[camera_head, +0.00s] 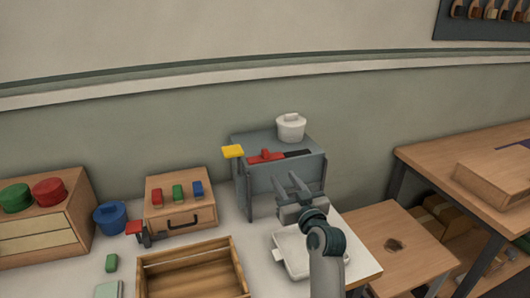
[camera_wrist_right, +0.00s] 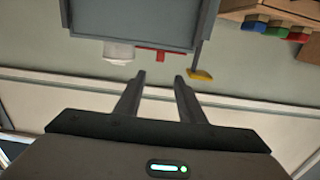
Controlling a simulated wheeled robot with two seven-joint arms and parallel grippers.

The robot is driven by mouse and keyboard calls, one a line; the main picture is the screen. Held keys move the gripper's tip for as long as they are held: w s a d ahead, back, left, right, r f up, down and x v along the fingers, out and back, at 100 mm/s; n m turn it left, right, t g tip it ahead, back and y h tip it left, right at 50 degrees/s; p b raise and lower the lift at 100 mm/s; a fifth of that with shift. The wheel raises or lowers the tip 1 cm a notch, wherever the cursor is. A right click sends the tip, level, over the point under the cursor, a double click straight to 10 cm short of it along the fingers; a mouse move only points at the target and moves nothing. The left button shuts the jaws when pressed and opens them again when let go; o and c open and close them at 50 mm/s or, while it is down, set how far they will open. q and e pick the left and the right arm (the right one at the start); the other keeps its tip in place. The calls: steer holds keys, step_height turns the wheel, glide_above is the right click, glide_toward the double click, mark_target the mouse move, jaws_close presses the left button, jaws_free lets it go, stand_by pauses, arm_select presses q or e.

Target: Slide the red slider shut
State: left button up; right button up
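The red slider (camera_head: 265,157) lies on top of the grey box (camera_head: 285,180), with a small raised knob. A dark slot (camera_head: 297,153) shows to its right. My right gripper (camera_head: 287,178) is open and empty, in front of the box in the head view; its fingers point up toward the top. In the right wrist view, the slider (camera_wrist_right: 160,54) shows as a red strip past the grey box (camera_wrist_right: 135,22), beyond the open fingertips (camera_wrist_right: 160,76) and apart from them. My left gripper is not in view.
A white pot (camera_head: 291,129) stands on the box behind the slider, and a yellow plate (camera_head: 232,151) sticks out at its left. A white tray (camera_head: 288,256) lies near my right arm. A wooden crate (camera_head: 193,250) and a drawer box (camera_head: 190,215) stand left.

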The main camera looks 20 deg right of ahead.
mark_target(267, 154)
steer(key=w+p, duration=0.1)
steer(key=w, duration=0.4)
steer(key=w+p, duration=0.1)
steer(key=w, duration=0.5)
steer(key=w+p, duration=0.1)
steer(key=w, duration=0.5)
steer(key=shift+w+a, duration=0.2)
steer(key=shift+a, duration=0.05)
jaws_close()
